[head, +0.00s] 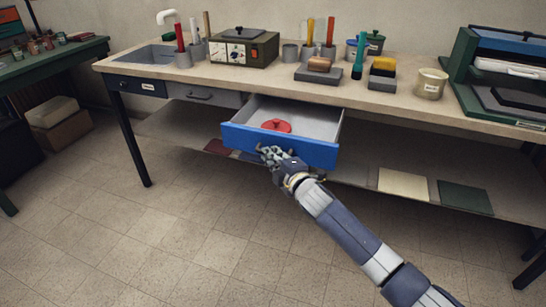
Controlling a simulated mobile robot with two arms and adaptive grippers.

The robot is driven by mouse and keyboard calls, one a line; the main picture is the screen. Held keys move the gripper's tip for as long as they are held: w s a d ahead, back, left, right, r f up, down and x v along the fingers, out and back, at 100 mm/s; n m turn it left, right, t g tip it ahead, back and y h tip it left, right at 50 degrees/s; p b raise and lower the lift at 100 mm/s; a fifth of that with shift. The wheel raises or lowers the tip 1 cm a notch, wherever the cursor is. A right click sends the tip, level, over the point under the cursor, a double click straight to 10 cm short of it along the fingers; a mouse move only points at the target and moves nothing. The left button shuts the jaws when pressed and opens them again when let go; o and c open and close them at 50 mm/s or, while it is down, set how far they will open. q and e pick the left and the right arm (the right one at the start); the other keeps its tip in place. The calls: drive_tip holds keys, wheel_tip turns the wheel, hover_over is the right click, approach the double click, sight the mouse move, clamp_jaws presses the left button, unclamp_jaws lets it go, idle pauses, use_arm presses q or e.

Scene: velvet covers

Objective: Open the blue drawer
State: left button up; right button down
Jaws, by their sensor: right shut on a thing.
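The blue drawer (315,152) is pulled out from under the workbench, and its grey inside shows. A red round object (276,125) lies in it. My right gripper (272,155) is at the lower middle of the blue front, shut on what appears to be the drawer's handle, which the fingers mostly hide. My right arm reaches in from the lower right. My left gripper is not in view.
The workbench top (240,82) holds a green-brown box device (244,50), cups with tools, grey blocks and a cream jar (430,84). A dark drawer (137,86) and a grey drawer (203,95) are shut. The floor in front is clear.

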drive_tip(key=c, duration=1.7)
unclamp_jaws()
drive_tip(key=shift+o, duration=0.2)
drive_tip(key=v, duration=1.2)
drive_tip(key=shift+f, duration=0.15)
